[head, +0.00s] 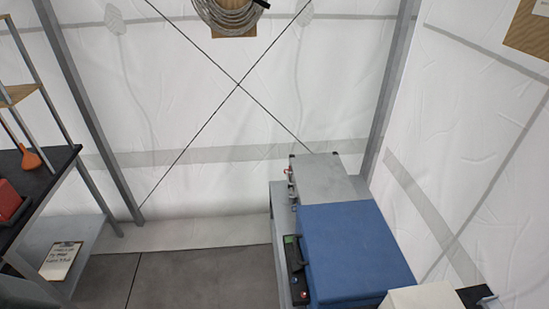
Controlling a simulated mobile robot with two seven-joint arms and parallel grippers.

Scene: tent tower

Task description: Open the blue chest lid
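The blue chest (354,247) stands at the lower right in the head view, against the white tent wall. Its blue lid looks shut and flat on top. A black handle and latch parts show on its left side. The lower right corner is overlapped by a beige box. Neither of my grippers shows in this view.
A grey case (325,178) stands behind the blue chest, and a beige box (424,297) in front of it. A dark-topped shelf (45,180) with an orange item (32,160) and a clipboard (61,261) is at left. The grey floor (185,280) between is clear.

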